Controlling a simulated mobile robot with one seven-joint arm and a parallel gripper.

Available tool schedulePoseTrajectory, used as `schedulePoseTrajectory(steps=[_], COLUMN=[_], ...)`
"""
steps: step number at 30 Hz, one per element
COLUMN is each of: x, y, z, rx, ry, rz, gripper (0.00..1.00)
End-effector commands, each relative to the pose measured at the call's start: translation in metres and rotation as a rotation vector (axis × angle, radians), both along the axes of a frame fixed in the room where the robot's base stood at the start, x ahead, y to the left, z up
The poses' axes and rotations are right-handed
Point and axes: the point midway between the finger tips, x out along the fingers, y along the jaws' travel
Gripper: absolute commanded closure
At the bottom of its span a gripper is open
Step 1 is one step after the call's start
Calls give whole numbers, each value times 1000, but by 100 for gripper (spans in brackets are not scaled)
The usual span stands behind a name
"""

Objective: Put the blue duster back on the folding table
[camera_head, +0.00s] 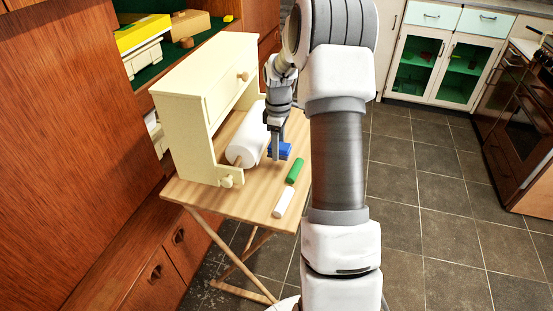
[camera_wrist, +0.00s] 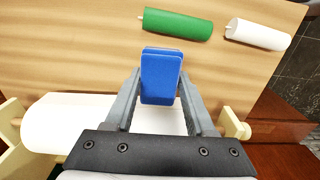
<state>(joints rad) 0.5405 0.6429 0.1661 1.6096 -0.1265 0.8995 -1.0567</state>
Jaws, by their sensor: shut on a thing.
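The blue duster (camera_head: 281,151) is a small blue block, held between the fingers of my gripper (camera_head: 277,150). In the wrist view the blue duster (camera_wrist: 161,76) sits between the fingertips of my gripper (camera_wrist: 160,98), which is shut on it. The folding table (camera_head: 251,206) has a light wooden top and crossed legs; its top (camera_wrist: 90,55) fills much of the wrist view. The duster is over the tabletop, close to it. I cannot tell whether it touches the wood.
A green roll (camera_head: 295,171) and a white roll (camera_head: 284,203) lie near the table's right edge. A cream stand (camera_head: 200,110) with a large paper roll (camera_head: 245,143) takes up the table's left side. The tiled floor at right is open.

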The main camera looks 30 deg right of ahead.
Motion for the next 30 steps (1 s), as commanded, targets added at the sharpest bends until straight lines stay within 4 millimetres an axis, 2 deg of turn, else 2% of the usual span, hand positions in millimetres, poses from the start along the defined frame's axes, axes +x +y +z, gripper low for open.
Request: schedulePoseTrajectory(steps=[5,12,24,25,29,30], x=[6,5,6,6,5,5], y=[1,2,1,1,1,1], z=[-10,-43,-47,-47,-47,-47], rx=[0,1,0,0,0,0], ry=[1,2,0,0,0,0], rz=[0,0,0,-1,-1,-1], gripper=[89,89,89,41,18,15])
